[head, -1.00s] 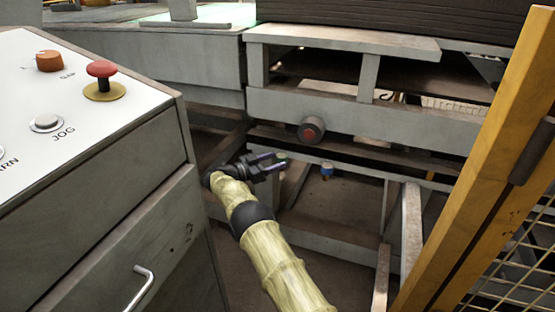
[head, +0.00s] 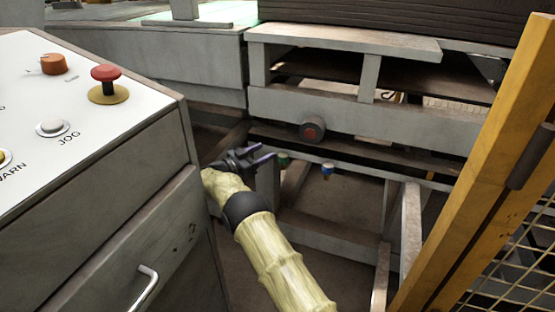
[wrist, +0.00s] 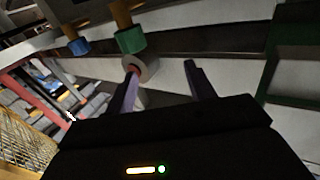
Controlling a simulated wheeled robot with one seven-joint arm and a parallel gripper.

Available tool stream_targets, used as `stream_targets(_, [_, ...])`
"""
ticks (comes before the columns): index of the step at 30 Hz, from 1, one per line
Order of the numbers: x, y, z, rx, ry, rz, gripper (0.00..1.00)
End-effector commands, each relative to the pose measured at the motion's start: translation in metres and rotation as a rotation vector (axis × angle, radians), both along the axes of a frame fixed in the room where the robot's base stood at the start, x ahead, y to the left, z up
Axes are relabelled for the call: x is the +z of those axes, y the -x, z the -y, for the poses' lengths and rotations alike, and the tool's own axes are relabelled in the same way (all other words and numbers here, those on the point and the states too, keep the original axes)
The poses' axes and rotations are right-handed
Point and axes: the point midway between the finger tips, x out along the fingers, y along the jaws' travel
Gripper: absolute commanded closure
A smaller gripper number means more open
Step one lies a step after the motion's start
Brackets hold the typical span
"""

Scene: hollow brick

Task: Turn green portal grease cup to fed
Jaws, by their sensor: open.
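The green grease cup (head: 283,159) hangs under the frame rail in the head view, just right of my fingertips. In the wrist view the green cup (wrist: 131,40) hangs from a brass-coloured stem, beyond and above the left finger. My gripper (head: 262,154) is open, with nothing between its fingers. In the wrist view my gripper (wrist: 162,67) has its two fingers apart, and the cup is outside the gap, to the upper left. I cannot read any mark on the cup.
A blue cup (head: 328,170) hangs right of the green one. A grey round knob with a red centre (head: 312,130) sticks out above them. The control cabinet (head: 110,170) stands left of my arm. A yellow post (head: 490,150) with mesh is at right.

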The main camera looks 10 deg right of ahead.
Motion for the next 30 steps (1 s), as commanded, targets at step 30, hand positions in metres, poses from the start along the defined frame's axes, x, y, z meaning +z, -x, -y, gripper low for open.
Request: stream_targets(30, [0.063, 0.143, 0.025, 1.003, -0.363, -0.590, 0.46])
